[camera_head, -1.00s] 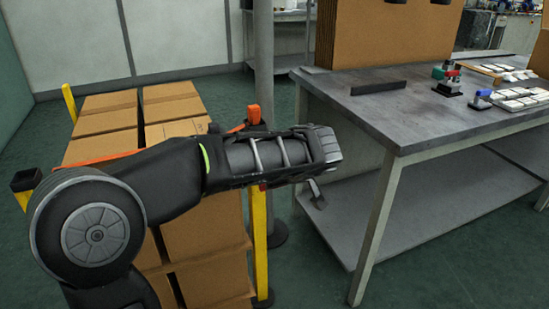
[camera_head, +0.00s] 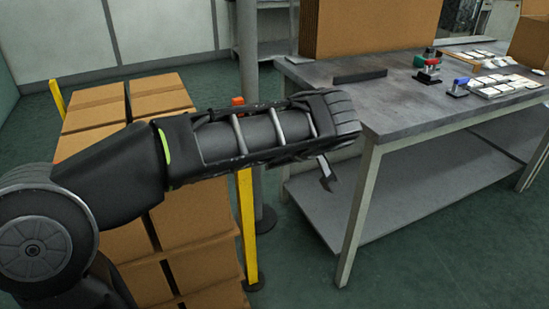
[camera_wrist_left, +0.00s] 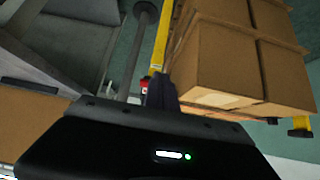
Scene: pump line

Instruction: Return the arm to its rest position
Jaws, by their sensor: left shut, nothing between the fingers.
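My left arm comes in from the left in the head view and stretches across the stacked boxes. Its left gripper (camera_head: 327,173) hangs at the wrist end, in front of the table's left edge and apart from the table. The fingers are shut and hold nothing. In the left wrist view the dark gripper (camera_wrist_left: 161,92) points toward a yellow post and the boxes. My right gripper is in neither view.
Stacked cardboard boxes (camera_head: 205,235) stand at left beside a yellow post (camera_head: 248,230). A grey metal table (camera_head: 420,100) with a lower shelf stands at right, carrying a large brown box (camera_head: 365,28), small clamps (camera_head: 428,68) and white parts (camera_head: 505,85). Green floor (camera_head: 440,265) is clear in front.

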